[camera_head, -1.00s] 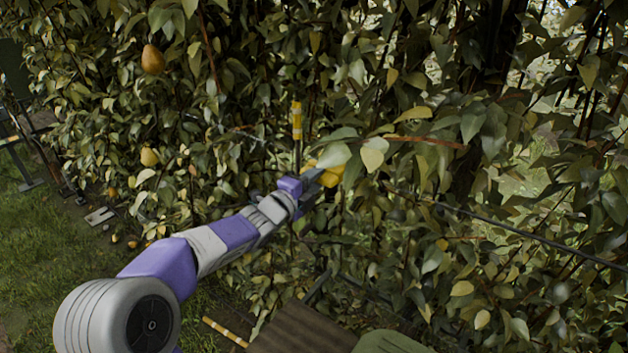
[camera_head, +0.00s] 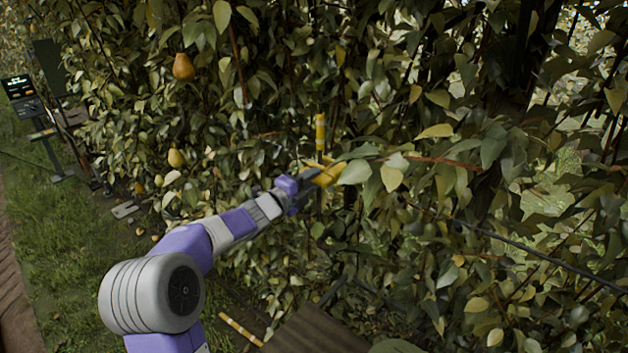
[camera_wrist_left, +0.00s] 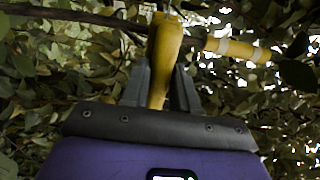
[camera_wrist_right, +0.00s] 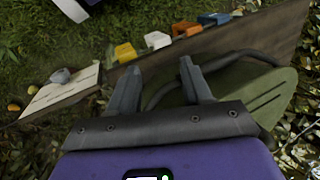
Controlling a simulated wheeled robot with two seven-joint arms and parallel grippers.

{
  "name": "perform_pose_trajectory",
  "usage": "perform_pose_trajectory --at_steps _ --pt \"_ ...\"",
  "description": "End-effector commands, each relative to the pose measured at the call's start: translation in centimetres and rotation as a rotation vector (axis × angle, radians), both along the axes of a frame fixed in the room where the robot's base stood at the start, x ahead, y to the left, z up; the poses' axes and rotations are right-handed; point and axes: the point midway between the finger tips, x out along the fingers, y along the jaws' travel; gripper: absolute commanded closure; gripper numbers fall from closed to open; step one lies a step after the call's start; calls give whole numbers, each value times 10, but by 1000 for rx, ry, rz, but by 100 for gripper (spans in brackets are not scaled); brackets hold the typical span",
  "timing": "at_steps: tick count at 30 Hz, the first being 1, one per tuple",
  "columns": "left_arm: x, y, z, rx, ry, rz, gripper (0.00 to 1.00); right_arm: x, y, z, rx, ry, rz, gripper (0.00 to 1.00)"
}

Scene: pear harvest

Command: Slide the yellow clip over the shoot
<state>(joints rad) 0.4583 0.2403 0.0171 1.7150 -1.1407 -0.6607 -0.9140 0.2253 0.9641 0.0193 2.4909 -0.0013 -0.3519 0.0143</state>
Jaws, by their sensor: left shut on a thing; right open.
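The yellow clip (camera_head: 330,176) is held in my left gripper (camera_head: 314,190), in front of the foliage near the middle of the head view. In the left wrist view the clip (camera_wrist_left: 164,48) stands between the two shut fingers (camera_wrist_left: 160,85). A dark thin shoot (camera_wrist_left: 75,14) runs in from the upper left to the clip's top. I cannot tell whether it is inside the clip. In the head view a reddish shoot (camera_head: 440,160) with pale leaves extends right of the clip. My right gripper (camera_wrist_right: 157,78) is open and empty in the right wrist view.
A yellow-and-white banded stick (camera_head: 320,132) stands upright just behind the clip. A wire (camera_head: 500,237) crosses the right foliage. Below my right gripper, a brown board (camera_wrist_right: 265,40) carries several coloured clips beside a green object (camera_wrist_right: 240,98). Pears (camera_head: 184,67) hang at left.

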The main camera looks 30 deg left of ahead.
Motion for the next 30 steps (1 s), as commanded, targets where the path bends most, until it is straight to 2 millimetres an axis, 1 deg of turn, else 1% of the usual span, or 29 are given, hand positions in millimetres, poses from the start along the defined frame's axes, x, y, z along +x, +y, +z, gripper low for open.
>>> perform_pose_trajectory --at_steps 1,3,4,7,17,20,27,30 --pt "-1 4 2 1 -4 8 100 0 0 0 0 0 0 51" --pt "-1 4 2 1 -4 9 100 0 0 0 0 0 1 51" --pt "-1 4 2 1 -4 9 67 0 0 0 0 0 1 51" --pt "-1 4 2 2 -4 8 52 0 0 0 0 0 1 51" --pt "-3 2 1 2 -2 5 51 0 0 -1 0 0 1 51" --pt "-13 5 1 2 -3 7 51 0 0 -5 0 0 1 51" --pt "-53 12 0 2 -3 8 51 0 0 -15 0 0 1 51" --pt "-65 14 1 2 -3 8 51 0 0 -18 0 0 1 51"
